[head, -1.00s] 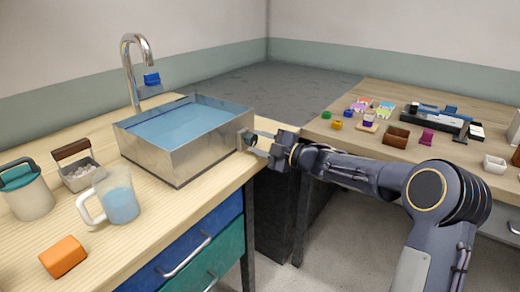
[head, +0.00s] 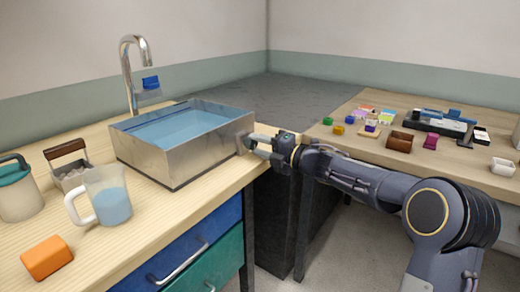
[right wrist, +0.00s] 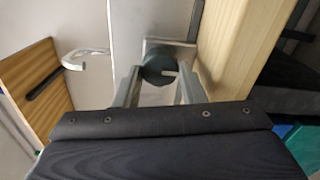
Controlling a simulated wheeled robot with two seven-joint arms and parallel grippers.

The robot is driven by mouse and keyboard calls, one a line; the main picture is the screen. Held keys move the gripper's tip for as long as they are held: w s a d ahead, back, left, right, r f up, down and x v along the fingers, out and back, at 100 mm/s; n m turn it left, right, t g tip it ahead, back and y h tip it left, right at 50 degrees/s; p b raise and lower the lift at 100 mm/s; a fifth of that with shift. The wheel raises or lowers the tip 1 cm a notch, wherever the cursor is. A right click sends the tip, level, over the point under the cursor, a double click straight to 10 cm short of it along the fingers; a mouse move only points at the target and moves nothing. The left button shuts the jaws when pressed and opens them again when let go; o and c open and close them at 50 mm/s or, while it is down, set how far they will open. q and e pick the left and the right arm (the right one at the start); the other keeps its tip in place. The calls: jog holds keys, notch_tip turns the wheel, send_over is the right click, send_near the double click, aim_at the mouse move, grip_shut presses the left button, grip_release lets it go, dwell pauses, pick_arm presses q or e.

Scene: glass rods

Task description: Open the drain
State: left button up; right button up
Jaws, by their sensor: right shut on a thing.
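The metal sink basin (head: 185,155) stands on the left wooden counter and holds blue water (head: 185,128). My right gripper (head: 250,144) is at the basin's right side wall. In the right wrist view a dark round drain knob (right wrist: 158,70) sits between the two fingers of my right gripper (right wrist: 158,85), which are shut on it. A pale slot or mark shows on the knob's face. The drain outlet itself is hidden. My left gripper is not in view.
A faucet (head: 130,75) stands behind the basin. The right table (head: 410,100) holds small coloured items. A gap separates the two tables.

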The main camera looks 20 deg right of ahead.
dwell(0.5)
jog(key=o, duration=1)
jog(key=shift+f, duration=0.1)
